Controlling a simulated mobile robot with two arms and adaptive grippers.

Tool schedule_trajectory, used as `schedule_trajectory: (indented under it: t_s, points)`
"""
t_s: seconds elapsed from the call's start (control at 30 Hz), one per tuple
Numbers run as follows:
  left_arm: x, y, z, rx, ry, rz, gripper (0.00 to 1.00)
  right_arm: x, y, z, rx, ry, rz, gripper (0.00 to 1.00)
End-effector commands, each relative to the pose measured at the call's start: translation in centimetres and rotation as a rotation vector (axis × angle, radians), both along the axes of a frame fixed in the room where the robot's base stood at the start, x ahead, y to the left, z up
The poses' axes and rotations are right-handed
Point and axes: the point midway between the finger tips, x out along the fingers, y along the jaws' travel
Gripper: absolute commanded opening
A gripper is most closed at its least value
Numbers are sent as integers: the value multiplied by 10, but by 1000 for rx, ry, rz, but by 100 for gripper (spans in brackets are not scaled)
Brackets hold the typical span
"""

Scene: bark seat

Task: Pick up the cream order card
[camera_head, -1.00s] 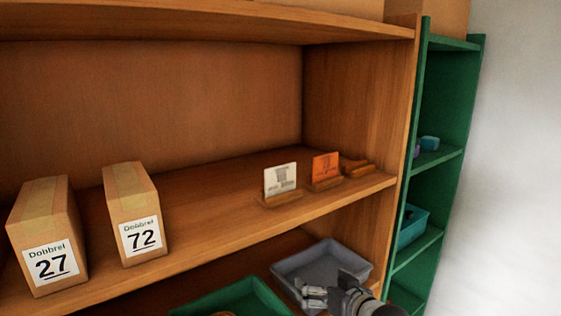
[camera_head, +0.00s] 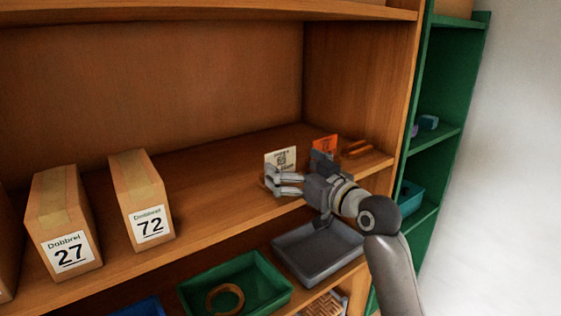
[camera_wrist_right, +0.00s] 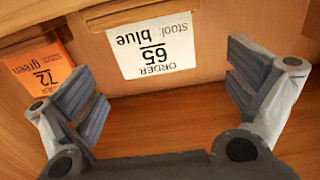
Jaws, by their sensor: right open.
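The cream order card (camera_head: 281,159) stands upright on the middle shelf in the head view, partly hidden by my right gripper. In the right wrist view the card (camera_wrist_right: 152,45) shows upside down, reading "ORDER 65 stool: blue", in a wooden holder (camera_wrist_right: 140,12). My right gripper (camera_head: 272,180) is open in front of the card. In the wrist view the card appears between its two spread fingers (camera_wrist_right: 160,88), slightly beyond them, and nothing is gripped. My left gripper is not in view.
An orange card (camera_head: 325,143), marked 72 green in the wrist view (camera_wrist_right: 40,72), stands close beside the cream card. Boxes labelled 27 (camera_head: 64,220) and 72 (camera_head: 142,200) stand left. A grey tray (camera_head: 318,262) and green tray (camera_head: 190,297) sit below. The shelf between has free room.

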Motion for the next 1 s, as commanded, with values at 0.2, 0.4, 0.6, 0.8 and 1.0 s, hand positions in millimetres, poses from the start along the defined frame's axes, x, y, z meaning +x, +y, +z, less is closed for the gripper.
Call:
schedule_trajectory:
  t_s: [0.2,0.4,0.6,0.8,1.0]
  points:
    - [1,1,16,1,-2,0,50,15,8,5,2,4,2,100]
    - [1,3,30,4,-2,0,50,35,19,4,2,4,1,100]
    - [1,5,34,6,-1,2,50,45,26,2,2,1,1,100]
    - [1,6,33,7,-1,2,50,45,27,1,1,1,0,100]
    - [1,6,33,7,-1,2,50,45,27,1,1,1,0,81]
